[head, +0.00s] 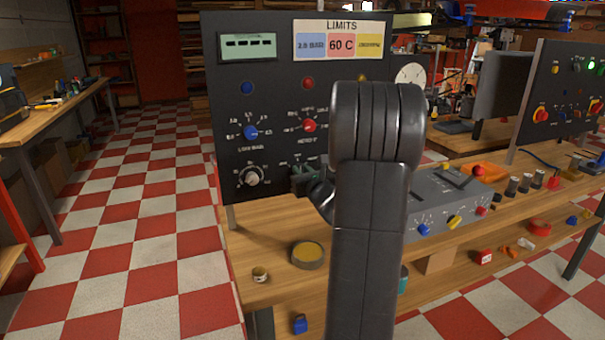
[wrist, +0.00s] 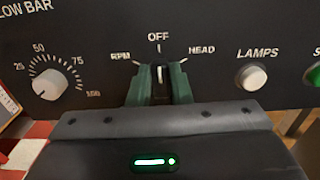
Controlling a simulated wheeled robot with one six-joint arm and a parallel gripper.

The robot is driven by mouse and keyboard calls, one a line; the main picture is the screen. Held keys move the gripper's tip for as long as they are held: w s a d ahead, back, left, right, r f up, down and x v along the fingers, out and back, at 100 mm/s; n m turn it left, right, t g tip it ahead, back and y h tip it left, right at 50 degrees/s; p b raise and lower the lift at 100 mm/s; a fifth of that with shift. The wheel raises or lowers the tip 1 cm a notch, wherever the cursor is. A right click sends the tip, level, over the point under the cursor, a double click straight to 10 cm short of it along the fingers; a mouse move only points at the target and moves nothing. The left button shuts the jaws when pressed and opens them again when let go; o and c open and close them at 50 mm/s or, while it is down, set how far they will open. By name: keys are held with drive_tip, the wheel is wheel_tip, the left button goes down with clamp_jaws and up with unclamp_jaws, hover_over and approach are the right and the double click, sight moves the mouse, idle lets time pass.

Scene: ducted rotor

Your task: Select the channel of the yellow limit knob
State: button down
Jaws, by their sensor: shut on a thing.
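In the wrist view a selector knob (wrist: 160,73) sits between the labels RPM, OFF and HEAD. Its white mark points up to OFF. My gripper (wrist: 160,84) has its green fingers shut on this knob, one on each side. In the head view my gripper (head: 304,172) is at the lower part of the black panel (head: 228,110), partly hidden by my arm. The yellow limit knob is hidden behind my arm. The yellow card (head: 369,42) under LIMITS has text too small to read surely.
The LIMITS sign also has a blue card (head: 310,44) and a red card (head: 341,44). A blue knob (head: 250,132) and a red knob (head: 310,125) are on the panel. A white knob (wrist: 48,84) and LAMPS button (wrist: 252,77) flank my gripper. Floor at left is clear.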

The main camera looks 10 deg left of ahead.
drive_tip(key=shift+f+b, duration=0.15)
drive_tip(key=shift+b, duration=0.25)
drive_tip(key=shift+s+a+f+n+b, duration=0.1)
drive_tip(key=shift+a+n+b, duration=0.05)
drive_tip(key=shift+n+b, duration=2.15)
drive_tip(key=shift+s+a+f+n+b, duration=0.1)
drive_tip(key=shift+n+b, duration=1.4)
drive_tip(key=shift+b, duration=1.55)
drive_tip(key=shift+s+a+n+b, duration=0.1)
drive_tip(key=shift+a+n+b, duration=0.05)
drive_tip(key=shift+n+b, duration=2.15)
drive_tip(key=shift+b, duration=0.5)
drive_tip(key=c, duration=1.3)
unclamp_jaws()
